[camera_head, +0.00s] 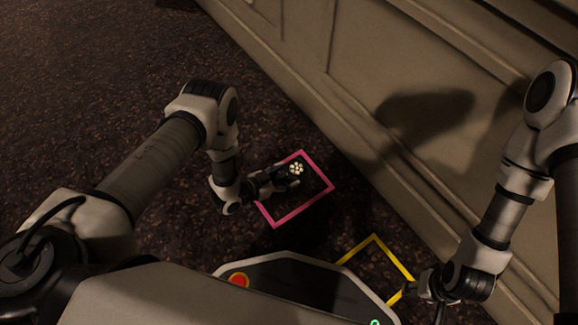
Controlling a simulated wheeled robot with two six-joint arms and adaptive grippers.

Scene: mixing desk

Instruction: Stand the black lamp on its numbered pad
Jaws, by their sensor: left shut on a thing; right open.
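The black lamp (297,168) shows a cluster of lit white dots facing the camera. My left gripper (284,183) is shut on it from the left. Lamp and gripper appear over the pink-outlined square (313,206); I cannot tell whether the lamp touches the surface. The lamp's lower part is hard to make out against the dark ground. My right gripper (425,290) is open at the lower right, beside a yellow-outlined square (384,243). No number is readable on either square.
A panelled beige wall (370,110) runs diagonally along the right, close to both squares, with an arm's shadow on it. The brown speckled floor (90,60) is clear at upper left. My own body covers the bottom and part of the yellow square.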

